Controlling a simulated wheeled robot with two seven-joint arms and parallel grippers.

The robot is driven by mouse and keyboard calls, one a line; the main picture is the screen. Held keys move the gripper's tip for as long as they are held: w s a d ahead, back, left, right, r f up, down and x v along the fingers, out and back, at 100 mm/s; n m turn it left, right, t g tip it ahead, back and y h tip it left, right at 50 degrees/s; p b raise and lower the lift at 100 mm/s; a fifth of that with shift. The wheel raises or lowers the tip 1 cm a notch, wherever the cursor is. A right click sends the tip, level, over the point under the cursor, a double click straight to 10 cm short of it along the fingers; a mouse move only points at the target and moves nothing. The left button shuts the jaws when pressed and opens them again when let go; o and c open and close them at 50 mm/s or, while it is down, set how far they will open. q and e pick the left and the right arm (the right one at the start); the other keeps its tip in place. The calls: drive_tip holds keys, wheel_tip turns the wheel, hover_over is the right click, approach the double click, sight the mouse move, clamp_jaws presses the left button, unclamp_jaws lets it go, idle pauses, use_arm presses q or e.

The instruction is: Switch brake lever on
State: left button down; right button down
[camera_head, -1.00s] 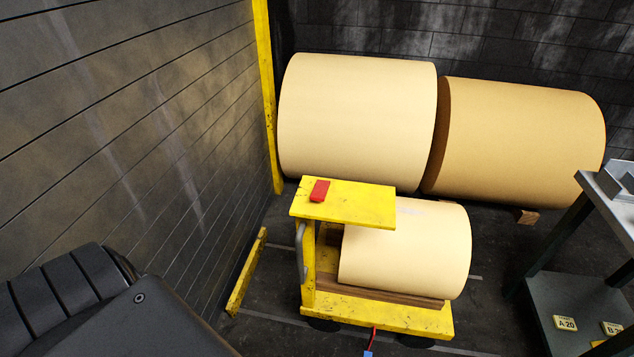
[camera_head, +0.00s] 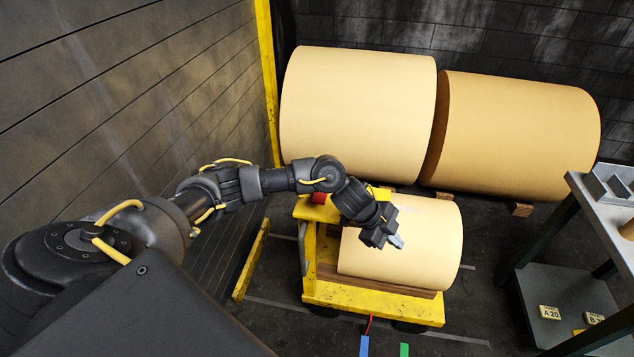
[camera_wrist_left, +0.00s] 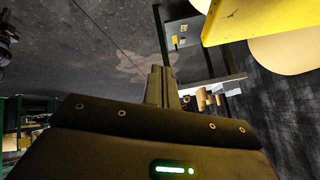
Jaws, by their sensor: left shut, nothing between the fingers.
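A yellow cart (camera_head: 375,312) carries a pale paper roll (camera_head: 430,235) on wooden blocks. A thin red lever (camera_head: 368,324) sticks out low at the cart's near edge; I take it for the brake lever, but it is small. My left gripper (camera_head: 397,242) is shut and empty, above the cart in front of the roll, apart from the red lever. Its shut fingers also show in the left wrist view (camera_wrist_left: 161,86). My right gripper is not in view.
A yellow post (camera_head: 267,75) and a wall are at left. A grey shelf unit (camera_head: 560,290) stands at right. A blue strip (camera_head: 364,346) and a green strip (camera_head: 404,350) lie before the cart.

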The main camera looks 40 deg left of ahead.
use_arm(q)
drive_tip(key=a+r+n+g+y, duration=0.1)
drive_tip(key=a+r+n+y, duration=0.1)
drive_tip(key=a+r, duration=0.7)
drive_tip(key=a+r+n+g+y, duration=0.2)
drive_tip(key=a+r, duration=0.7)
drive_tip(key=a, duration=1)
drive_tip(key=shift+n+p, duration=0.35)
drive_tip(key=shift+n, duration=0.15)
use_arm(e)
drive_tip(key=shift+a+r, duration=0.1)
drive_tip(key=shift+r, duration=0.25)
use_arm(q)
drive_tip(key=shift+f, duration=0.1)
hover_over(320, 198)
drive_tip(key=a, duration=0.1)
wheel_tip(320, 198, down, 12)
drive_tip(key=shift+r, duration=0.15)
drive_tip(key=shift+s+f, duration=0.1)
drive_tip(key=shift+f, duration=0.7)
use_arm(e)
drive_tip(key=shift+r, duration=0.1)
use_arm(q)
drive_tip(key=shift+s+d+f+t, duration=0.1)
drive_tip(key=shift+t, duration=0.2)
drive_tip(key=shift+s+y, duration=0.15)
drive_tip(key=shift+y, duration=0.15)
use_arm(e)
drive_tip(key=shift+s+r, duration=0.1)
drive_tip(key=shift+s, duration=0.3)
